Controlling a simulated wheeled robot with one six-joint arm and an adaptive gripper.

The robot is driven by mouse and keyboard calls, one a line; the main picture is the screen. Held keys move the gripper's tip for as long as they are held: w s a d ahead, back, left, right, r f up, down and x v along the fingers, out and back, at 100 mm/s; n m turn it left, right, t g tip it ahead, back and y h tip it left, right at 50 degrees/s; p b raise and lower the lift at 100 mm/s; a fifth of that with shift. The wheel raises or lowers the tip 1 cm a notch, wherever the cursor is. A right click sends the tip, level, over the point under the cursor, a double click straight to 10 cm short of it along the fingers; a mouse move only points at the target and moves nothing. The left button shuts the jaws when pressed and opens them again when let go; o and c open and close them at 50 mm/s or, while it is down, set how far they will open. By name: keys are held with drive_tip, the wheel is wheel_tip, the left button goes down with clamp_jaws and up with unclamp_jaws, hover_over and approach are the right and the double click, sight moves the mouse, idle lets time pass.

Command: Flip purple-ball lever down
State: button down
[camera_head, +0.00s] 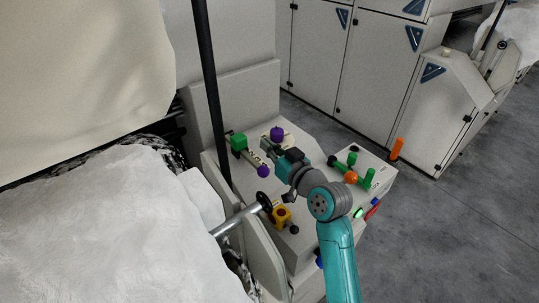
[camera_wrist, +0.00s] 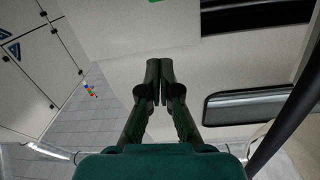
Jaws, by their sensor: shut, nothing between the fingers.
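A purple ball (camera_head: 263,171) shows in the head view on the grey control panel, at the near end of a pale bar with dark markings that runs back to a green block (camera_head: 238,142). I take this to be the purple-ball lever; its tilt is hard to tell. My gripper (camera_head: 266,145) is just right of the bar, above the panel. Contact cannot be told. In the wrist view my gripper (camera_wrist: 159,64) has its fingers together with nothing between them. The purple ball is not seen there.
A purple knob (camera_head: 277,133) stands behind my gripper. A yellow fitting (camera_head: 281,215) and a black handwheel (camera_head: 263,200) are nearer. Orange and green levers (camera_head: 351,177) stand to the right. A dark post (camera_head: 210,90) rises at the left. Open floor (camera_head: 450,230) lies right.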

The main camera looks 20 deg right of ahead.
drive_tip(key=s+d+f, duration=0.2)
drive_tip(key=s+f, duration=0.1)
drive_tip(key=s, duration=0.5)
drive_tip(key=shift+s+d, duration=0.25)
drive_tip(key=shift+s, duration=0.15)
drive_tip(key=shift+f, duration=0.1)
